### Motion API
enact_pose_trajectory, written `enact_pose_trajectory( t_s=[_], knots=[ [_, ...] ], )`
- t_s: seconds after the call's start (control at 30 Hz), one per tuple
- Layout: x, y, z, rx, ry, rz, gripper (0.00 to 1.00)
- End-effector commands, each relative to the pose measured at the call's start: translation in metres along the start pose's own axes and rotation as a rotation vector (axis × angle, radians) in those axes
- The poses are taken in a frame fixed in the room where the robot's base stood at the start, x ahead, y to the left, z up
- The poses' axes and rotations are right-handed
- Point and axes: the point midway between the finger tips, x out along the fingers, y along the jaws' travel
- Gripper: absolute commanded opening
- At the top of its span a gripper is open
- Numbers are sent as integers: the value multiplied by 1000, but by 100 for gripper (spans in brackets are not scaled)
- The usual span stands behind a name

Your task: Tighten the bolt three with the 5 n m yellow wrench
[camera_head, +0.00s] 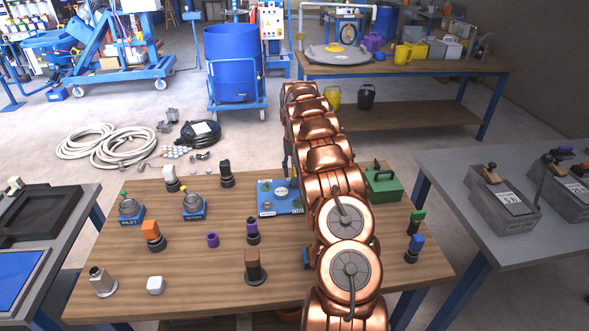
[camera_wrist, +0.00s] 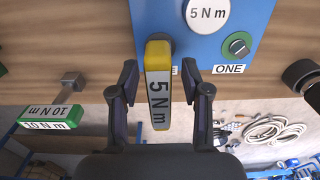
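The yellow wrench (camera_wrist: 158,85), labelled "5 N m" on a white face, stands in the middle of the wrist view. My gripper (camera_wrist: 160,75) is open, one finger on each side of the wrench, with a visible gap on both sides. Beyond the wrench is a blue panel (camera_wrist: 225,50) with a round "5 N m" plate and a green bolt (camera_wrist: 238,45) beside the label "ONE". In the head view the blue panel (camera_head: 284,208) lies on the table, partly behind my arm. Bolt three cannot be picked out.
A green "10 N m" wrench (camera_wrist: 45,118) is left of my gripper in the wrist view. A dark round part (camera_wrist: 302,75) is at the right. On the wooden table (camera_head: 200,280) stand several coloured parts, and a green box (camera_head: 384,186) sits right of my arm.

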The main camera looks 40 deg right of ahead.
Motion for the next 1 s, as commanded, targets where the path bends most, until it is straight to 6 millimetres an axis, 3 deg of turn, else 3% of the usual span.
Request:
enact_pose_trajectory(
  t_s=[0.03,0.43,0.67,0.7,0.83,1.0],
  knots=[
    [0,0,0,0,0,0,41],
    [0,0,0,0,0,0,0],
    [0,0,0,0,0,0,0],
    [0,0,0,0,0,0,14],
    [0,0,0,0,0,0,0],
    [0,0,0,0,0,0,0]
  ],
)
